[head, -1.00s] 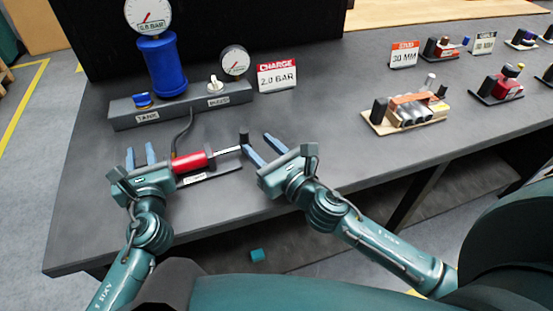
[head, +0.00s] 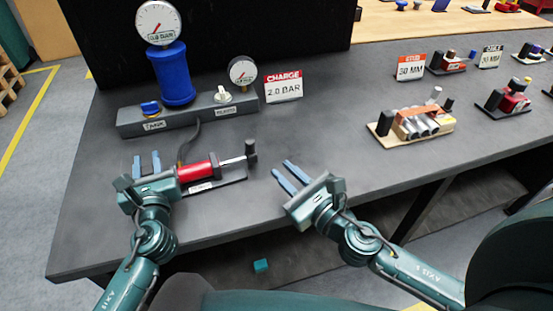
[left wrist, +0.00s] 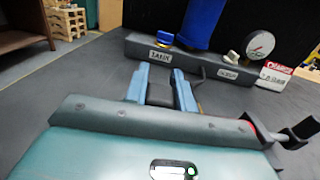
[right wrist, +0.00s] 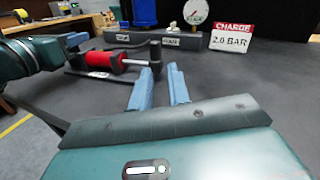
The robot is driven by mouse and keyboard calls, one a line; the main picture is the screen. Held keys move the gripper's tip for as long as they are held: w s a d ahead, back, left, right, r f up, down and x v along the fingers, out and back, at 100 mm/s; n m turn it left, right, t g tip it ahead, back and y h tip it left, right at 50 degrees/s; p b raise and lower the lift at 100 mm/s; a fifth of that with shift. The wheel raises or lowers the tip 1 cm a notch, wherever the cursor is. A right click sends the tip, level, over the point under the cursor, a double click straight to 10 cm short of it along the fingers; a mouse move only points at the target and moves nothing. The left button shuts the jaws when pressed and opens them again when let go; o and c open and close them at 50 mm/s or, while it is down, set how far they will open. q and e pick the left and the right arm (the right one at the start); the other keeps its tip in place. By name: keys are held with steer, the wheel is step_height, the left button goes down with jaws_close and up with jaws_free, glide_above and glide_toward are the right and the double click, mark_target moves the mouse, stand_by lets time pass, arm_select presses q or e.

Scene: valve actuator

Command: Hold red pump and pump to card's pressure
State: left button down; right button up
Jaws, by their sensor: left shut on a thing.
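The red pump (head: 197,171) lies on its dark base at the front left of the table. Its rod is out to the right, ending in a black handle (head: 250,149). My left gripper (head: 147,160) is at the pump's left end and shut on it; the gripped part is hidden. My right gripper (head: 283,168) is open and empty, right of the handle and apart from it. In the right wrist view the handle (right wrist: 155,52) stands beyond its fingertips. The card (head: 284,88) reads CHARGE 2.0 BAR. The tank gauge (head: 157,22) seems to read 0.8 BAR.
A blue tank (head: 170,73) and a smaller gauge (head: 242,70) stand on a grey block (head: 188,118) behind the pump. A dark hose links block and pump. A wooden board with cylinders (head: 390,139) sits to the right. The table between is clear.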

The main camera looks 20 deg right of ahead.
mark_target(251, 151)
steer(key=d+n, duration=0.1)
steer(key=n, duration=0.2)
steer(key=d+n+y, duration=0.1)
steer(key=n, duration=0.2)
steer(key=d+n, duration=0.1)
steer(key=n, duration=0.2)
steer(key=shift+w+d+f+n+y, duration=0.1)
steer(key=shift+w+d+n+y, duration=0.2)
steer(key=shift+d+y, duration=0.1)
jaws_close()
steer(key=d+n, duration=0.1)
steer(key=n, duration=0.1)
steer(key=d+n+g+y, duration=0.1)
steer(key=n, duration=0.1)
steer(key=d+n, duration=0.1)
steer(key=n, duration=0.2)
steer(key=shift+s+d+g+y, duration=0.2)
steer(key=shift+s+g+y, duration=0.1)
steer(key=shift+s, duration=0.05)
steer(key=shift+s+d+f+n, duration=0.15)
steer(key=shift+d+n, duration=0.3)
steer(key=shift+n, duration=0.35)
steer(key=x, duration=1)
steer(key=shift+a, duration=1.4)
steer(key=shift+w+a, duration=0.2)
steer(key=shift+a, duration=0.5)
